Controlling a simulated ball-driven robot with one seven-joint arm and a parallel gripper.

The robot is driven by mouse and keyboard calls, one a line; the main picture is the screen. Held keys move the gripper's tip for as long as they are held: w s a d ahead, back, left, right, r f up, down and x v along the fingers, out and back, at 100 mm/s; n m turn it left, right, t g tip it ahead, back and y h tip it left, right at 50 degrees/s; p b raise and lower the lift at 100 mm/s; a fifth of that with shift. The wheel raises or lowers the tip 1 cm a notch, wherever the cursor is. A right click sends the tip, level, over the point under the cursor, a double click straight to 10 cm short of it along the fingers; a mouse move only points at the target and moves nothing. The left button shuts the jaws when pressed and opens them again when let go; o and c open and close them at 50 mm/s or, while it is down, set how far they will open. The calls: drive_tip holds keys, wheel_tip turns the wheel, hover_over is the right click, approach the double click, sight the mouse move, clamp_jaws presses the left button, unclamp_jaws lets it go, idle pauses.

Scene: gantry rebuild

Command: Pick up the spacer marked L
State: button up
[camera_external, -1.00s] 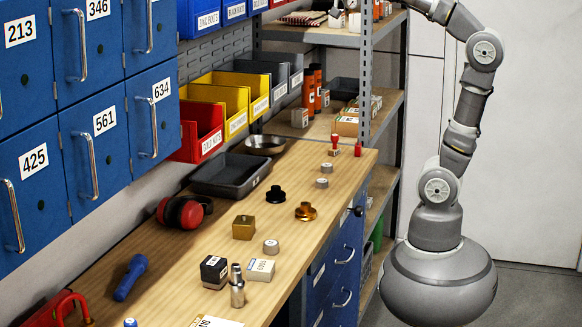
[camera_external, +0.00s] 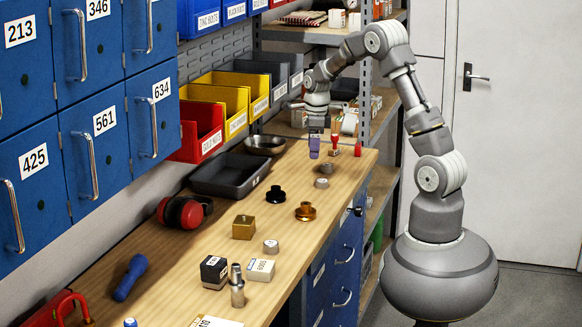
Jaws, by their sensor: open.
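Small grey round pieces that look like spacers stand on the wooden bench (camera_external: 185,265). One (camera_external: 271,246) is near the middle, and two others, a nearer one (camera_external: 321,183) and a farther one (camera_external: 326,169), are close together toward the far end. Their markings are too small to read, so I cannot tell which is marked L. My gripper (camera_external: 314,150) points down over the far end of the bench, just behind and left of the two far pieces. It is open, with a purple part at its tip, and I see nothing held.
A red-handled stamp (camera_external: 335,145) stands right beside my gripper. A black knob (camera_external: 275,194), a brass knob (camera_external: 306,211), a brass block (camera_external: 243,227) and a dark tray (camera_external: 232,174) are nearer. Bins line the left; shelving (camera_external: 366,70) stands behind.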

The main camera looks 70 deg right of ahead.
drive_tip(key=m+b, duration=0.1)
drive_tip(key=m, duration=0.1)
hover_over(322, 181)
drive_tip(key=shift+g, duration=0.3)
drive_tip(key=f, duration=0.5)
drive_tip(key=shift+w+f, duration=0.2)
drive_tip(key=shift+f, duration=0.05)
wheel_tip(322, 181, down, 5)
drive_tip(key=b, duration=0.2)
drive_tip(key=shift+s+d+f+b, duration=0.1)
drive_tip(key=shift+d+b, duration=0.05)
drive_tip(key=shift+b, duration=0.15)
